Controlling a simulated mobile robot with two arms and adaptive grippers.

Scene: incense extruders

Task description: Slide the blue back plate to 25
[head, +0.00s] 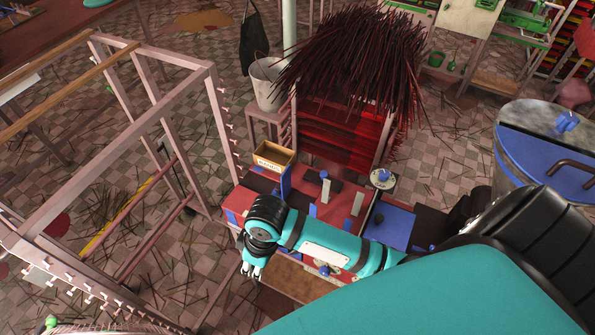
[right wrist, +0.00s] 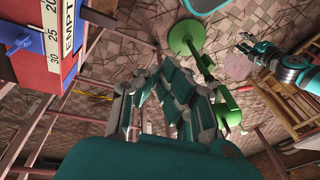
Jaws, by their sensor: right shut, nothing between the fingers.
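The blue back plate (head: 286,180) appears to be the upright blue panel at the left of the red bench, beside a cardboard box. In the right wrist view, a blue part (right wrist: 18,22) sits at the upper left, next to a white scale (right wrist: 50,45) reading 20, 25 and 30. My right gripper (head: 251,269) is shut and empty, at the bench's front left, apart from the plate. Its fingers (right wrist: 166,78) fill the middle of the wrist view. My left gripper (right wrist: 247,48) shows there at upper right; its jaw opening is unclear.
The red bench (head: 233,205) carries blue and white upright parts and a labelled cardboard box (head: 273,157). A wooden rack (head: 215,110) stands close on the left. Dark incense sticks (head: 350,55) are heaped behind. A blue-lidded drum (head: 545,160) stands at right.

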